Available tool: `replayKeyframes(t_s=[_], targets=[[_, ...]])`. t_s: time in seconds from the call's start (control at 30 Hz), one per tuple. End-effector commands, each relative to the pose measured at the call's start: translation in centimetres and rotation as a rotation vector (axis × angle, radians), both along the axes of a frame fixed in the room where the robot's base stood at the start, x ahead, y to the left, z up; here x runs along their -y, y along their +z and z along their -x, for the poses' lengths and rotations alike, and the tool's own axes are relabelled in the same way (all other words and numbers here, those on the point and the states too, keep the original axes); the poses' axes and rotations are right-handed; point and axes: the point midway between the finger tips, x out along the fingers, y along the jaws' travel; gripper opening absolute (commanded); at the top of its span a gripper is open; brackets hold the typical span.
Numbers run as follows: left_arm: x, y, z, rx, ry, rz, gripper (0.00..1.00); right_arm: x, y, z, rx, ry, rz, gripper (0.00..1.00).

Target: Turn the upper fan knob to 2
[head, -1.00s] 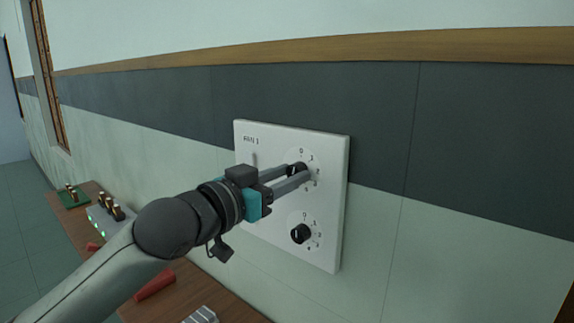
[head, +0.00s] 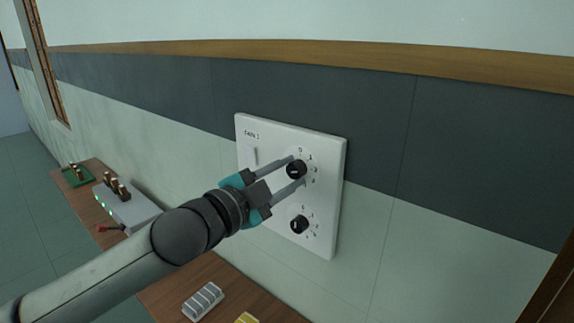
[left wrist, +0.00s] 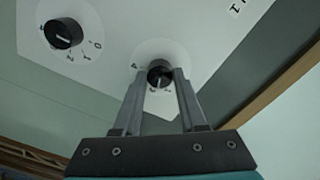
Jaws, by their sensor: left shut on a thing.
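The white fan panel (head: 322,140) is on the wall, with a slot at upper left and two black round knobs. The upper fan knob (head: 297,170) sits between the fingers of my left gripper (head: 297,171), which is shut on it, one finger at each side. In the left wrist view the upper knob (left wrist: 158,76) shows between the fingertips, its white pointer line towards the bottom of the picture. The number it points at is too small to tell. The lower knob (head: 300,224) is free; it also shows in the left wrist view (left wrist: 62,33). My right gripper is not in view.
Below the panel a wooden bench (head: 172,298) runs along the wall. On it are a grey box with posts (head: 140,212), a green board (head: 72,178), a pale ribbed block (head: 203,300) and a yellow piece (head: 246,318). The wall right of the panel is clear.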

Motion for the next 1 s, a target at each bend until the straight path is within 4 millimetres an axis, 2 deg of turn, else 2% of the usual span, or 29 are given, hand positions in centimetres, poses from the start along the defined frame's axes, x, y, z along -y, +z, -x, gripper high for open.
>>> replayKeyframes(t_s=[0.4,0.9,0.93,1.0], targets=[[0.01,0.06,0.02,0.110,-0.001,-0.125,0.00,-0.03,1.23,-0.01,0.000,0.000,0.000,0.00],[0.02,0.00,0.01,0.121,0.000,-0.136,0.00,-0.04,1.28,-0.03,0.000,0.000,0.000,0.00],[0.02,0.00,0.01,0.121,0.000,-0.136,0.42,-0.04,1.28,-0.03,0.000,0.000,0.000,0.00],[0.02,0.00,0.01,0.121,0.000,-0.136,0.50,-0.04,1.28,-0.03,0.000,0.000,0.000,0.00]])
